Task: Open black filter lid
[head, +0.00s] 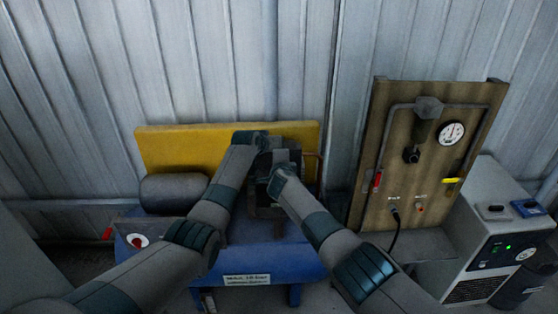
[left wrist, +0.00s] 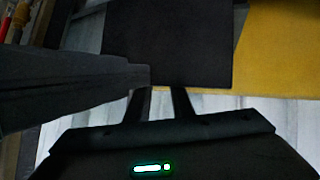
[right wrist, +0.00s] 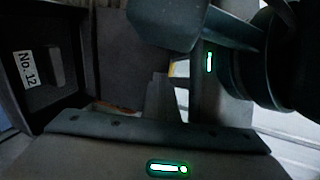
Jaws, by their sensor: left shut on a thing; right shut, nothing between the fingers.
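The black filter box (head: 266,208) sits on the blue machine, mostly hidden behind my arms in the head view. A flat black panel, which looks like its lid (left wrist: 165,45), fills the top middle of the left wrist view. My left gripper (left wrist: 158,95) is shut on the lid at its near edge. My right gripper (right wrist: 160,88) is shut and empty, close to the box. In the right wrist view the box (right wrist: 40,100) shows a "No. 12" label, with a dark panel (right wrist: 130,50) beside it. How far the lid is tilted is hard to tell.
A yellow guard panel (head: 165,150) stands behind the box, and a grey cylinder (head: 172,190) lies left of it. A wooden gauge board (head: 430,150) and a grey unit (head: 490,240) stand to the right. My two wrists are close together.

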